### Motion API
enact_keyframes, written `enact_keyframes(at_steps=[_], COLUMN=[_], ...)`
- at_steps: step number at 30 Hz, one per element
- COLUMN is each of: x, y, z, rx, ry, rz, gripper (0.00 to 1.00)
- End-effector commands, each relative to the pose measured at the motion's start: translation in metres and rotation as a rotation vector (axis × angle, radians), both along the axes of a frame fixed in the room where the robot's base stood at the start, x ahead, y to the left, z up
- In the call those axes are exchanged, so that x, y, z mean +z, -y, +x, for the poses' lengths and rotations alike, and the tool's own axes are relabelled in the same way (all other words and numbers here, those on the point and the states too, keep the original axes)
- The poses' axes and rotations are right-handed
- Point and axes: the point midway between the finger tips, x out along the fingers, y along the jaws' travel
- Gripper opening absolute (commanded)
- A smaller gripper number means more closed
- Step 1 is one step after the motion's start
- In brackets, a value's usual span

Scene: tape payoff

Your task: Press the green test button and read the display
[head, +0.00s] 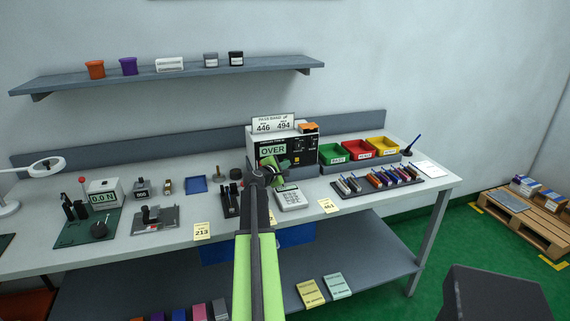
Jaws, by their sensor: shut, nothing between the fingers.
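The tester (305,150) is a dark-fronted box with a pale top, standing at the back of the bench. Its green display (272,150) reads OVER. A card on top (273,125) shows a pass band of 446 to 494. My gripper (271,165) is shut and empty in front of the tester's left lower face, just below the display. I cannot tell whether it touches the face. I cannot make out the green test button; my gripper and arm cover that part of the tester.
Green, red and yellow bins (383,148) stand to the right, with a rack of coloured strips (380,180) in front. A calculator-like keypad (291,198) lies right of my arm. A force gauge reading 0.0 N (104,196) and a lamp (45,167) are at left.

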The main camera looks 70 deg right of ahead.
Motion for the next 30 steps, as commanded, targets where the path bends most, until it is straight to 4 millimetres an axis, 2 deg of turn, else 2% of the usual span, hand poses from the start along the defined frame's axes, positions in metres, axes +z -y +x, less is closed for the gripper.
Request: enact_keyframes(at_steps=[7, 15, 25, 30], x=[0.0, 0.0, 0.0, 0.0], y=[-0.001, -0.012, -0.013, -0.022], z=[-0.001, -0.009, -0.01, -0.018], rx=[0.001, 0.0, 0.0, 0.0], ry=[0.0, 0.0, 0.0, 0.0], rz=[0.0, 0.0, 0.0, 0.0], gripper=[0.0, 0.0, 0.0, 0.0])
